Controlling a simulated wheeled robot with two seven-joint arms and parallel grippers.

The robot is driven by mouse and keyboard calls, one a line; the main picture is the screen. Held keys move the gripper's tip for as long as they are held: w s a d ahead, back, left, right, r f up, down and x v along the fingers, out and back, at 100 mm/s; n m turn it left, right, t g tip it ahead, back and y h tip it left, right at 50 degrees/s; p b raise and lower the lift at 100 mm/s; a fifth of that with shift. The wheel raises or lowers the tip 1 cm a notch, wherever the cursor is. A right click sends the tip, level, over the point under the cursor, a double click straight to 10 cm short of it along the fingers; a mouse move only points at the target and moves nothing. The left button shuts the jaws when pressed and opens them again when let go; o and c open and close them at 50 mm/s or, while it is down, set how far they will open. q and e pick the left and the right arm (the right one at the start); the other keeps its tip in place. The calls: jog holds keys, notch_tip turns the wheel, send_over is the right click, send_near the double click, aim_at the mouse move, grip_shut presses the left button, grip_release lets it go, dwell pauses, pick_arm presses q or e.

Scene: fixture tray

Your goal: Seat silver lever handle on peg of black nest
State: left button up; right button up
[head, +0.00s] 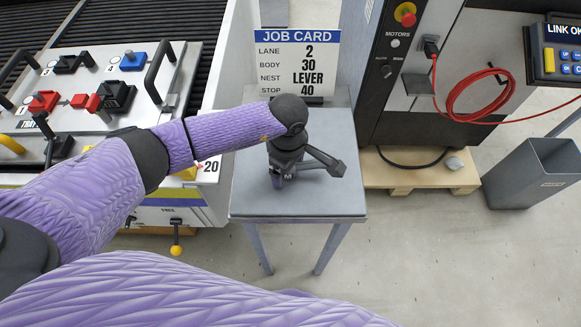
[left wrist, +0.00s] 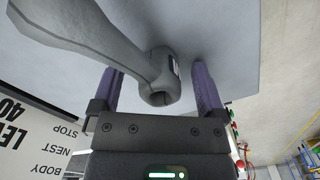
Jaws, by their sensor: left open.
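A grey lever handle (left wrist: 158,72) lies on the small grey table. In the left wrist view its round hub, with a pale label, is between the two fingers and its arm runs to the upper left. My left gripper (left wrist: 156,88) is open around the hub, with gaps visible beside it. In the head view the lever (head: 325,162) shows partly, under my left wrist. A black nest block (head: 117,96) is on the fixture tray (head: 165,95) at the left; I cannot make out its peg. My right gripper is not in view.
The table (head: 250,190) is otherwise clear, with a job card (head: 297,62) reading "NEST LEVER" at its back. The tray holds red and blue blocks (head: 132,60) and raised black handles (head: 160,72). A dark cabinet (head: 405,90) stands behind right, a grey bin (head: 535,172) further right.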

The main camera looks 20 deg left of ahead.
pick_arm(q)
grip_shut()
dwell(0.3)
jog(key=shift+r, duration=0.15)
notch_tip(320, 180, up, 10)
jog(key=p, duration=0.2)
notch_tip(320, 180, up, 3)
jog(key=shift+r+p, duration=0.2)
jog(key=shift+p, duration=0.95)
